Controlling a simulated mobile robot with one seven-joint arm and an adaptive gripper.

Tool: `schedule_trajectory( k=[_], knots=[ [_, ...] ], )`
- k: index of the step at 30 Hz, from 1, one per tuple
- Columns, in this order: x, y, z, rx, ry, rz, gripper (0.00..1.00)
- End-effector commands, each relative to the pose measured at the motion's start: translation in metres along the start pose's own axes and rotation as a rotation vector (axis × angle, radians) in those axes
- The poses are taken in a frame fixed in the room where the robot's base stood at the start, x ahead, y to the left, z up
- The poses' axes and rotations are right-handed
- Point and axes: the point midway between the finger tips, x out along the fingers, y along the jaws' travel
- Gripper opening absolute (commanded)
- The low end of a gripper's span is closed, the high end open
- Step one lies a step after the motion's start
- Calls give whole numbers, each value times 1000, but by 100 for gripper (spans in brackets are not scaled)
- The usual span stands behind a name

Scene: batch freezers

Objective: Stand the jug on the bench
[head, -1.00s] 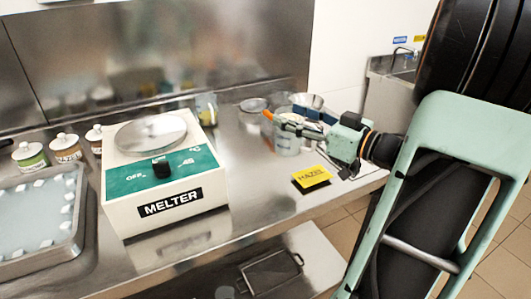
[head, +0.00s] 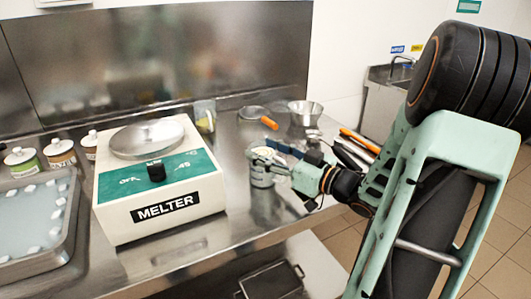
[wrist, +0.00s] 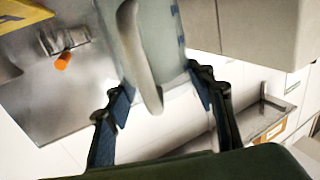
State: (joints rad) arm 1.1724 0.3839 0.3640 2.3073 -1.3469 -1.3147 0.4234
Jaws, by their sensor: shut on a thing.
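The jug (head: 261,178) is a pale, translucent vessel at the right part of the bench in the head view. My gripper (head: 277,164) comes from the right and is shut on it. In the wrist view the jug (wrist: 185,45) fills the upper middle between my two fingers (wrist: 162,95), with its curved handle towards the camera. The jug looks about upright in the head view. I cannot tell whether its base touches the bench (head: 235,215) or hangs just above it.
The white and green melter (head: 160,180) stands left of the jug. Several lidded jars and a tray (head: 70,245) are at far left. Bench is clear in front of the jug.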

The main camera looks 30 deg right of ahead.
Motion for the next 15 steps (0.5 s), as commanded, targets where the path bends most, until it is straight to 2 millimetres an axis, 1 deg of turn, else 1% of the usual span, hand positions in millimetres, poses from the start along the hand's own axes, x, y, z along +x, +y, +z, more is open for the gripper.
schedule_trajectory(
  k=[5, 6, 10, 11, 15],
  knots=[
    [0, 0, 2, 0, 2, 0, 0],
    [0, 0, 3, 1, 0, 0, 51],
    [0, 0, 3, 0, 0, 0, 65],
    [0, 0, 3, 0, 0, 0, 67],
    [0, 0, 2, 0, 0, 0, 67]
  ],
)
